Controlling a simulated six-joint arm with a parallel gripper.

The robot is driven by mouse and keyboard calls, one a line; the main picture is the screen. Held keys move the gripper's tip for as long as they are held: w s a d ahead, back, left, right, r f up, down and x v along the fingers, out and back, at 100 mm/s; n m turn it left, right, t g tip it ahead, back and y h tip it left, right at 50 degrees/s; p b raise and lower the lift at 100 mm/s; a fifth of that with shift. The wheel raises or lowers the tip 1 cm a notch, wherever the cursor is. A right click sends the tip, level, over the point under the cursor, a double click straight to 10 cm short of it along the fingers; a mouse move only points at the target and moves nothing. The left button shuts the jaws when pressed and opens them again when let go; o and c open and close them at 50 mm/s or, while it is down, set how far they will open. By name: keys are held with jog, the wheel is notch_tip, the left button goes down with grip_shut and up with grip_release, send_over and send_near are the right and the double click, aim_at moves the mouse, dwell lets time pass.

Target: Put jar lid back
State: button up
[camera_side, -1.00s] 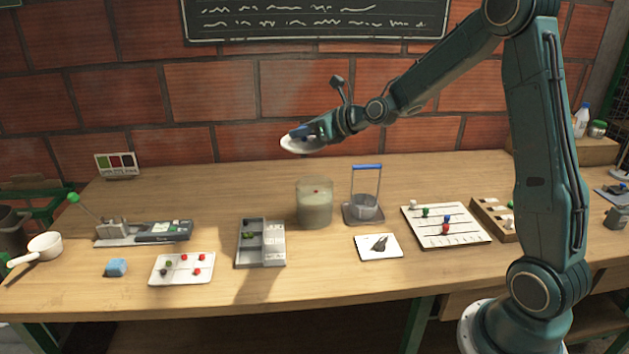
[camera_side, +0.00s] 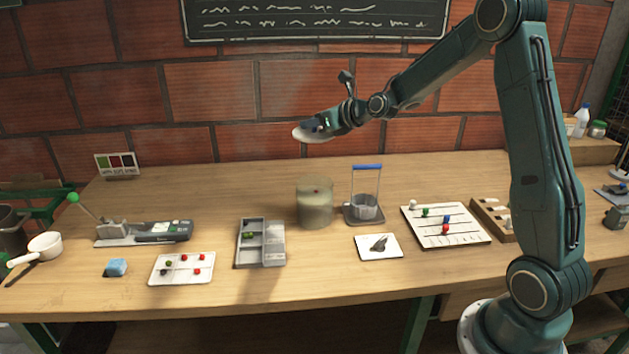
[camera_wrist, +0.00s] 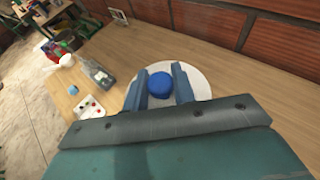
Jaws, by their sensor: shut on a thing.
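A glass jar (camera_side: 315,205) with cloudy, pale contents stands on the table near the middle, with a small red spot near its top. The white jar lid (camera_side: 306,136) is in the air above and slightly left of the jar, apart from it. My gripper (camera_side: 322,124) is shut on the lid's blue knob. In the wrist view the knob (camera_wrist: 161,84) sits between the two blue-grey fingers, with the white disc of the lid (camera_wrist: 202,86) around it. The lid hides what lies beneath it in the wrist view, and the jar does not show there.
A stand with a blue handle (camera_side: 366,168) is just right of the jar. A grey compartment tray (camera_side: 273,245) is to its left front, and a white card (camera_side: 366,252) to its right front. The brick wall (camera_side: 250,143) rises behind. The air between lid and jar looks clear.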

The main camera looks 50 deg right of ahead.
notch_tip(320, 180, down, 12)
jog(key=shift+r, duration=0.2)
jog(key=shift+f, duration=0.15)
jog(key=shift+f, duration=1.85)
jog(key=shift+s, duration=0.1)
jog(key=o, duration=0.8)
jog(key=shift+o, duration=0.9)
jog(key=shift+r, duration=0.1)
jog(key=v, duration=1.2)
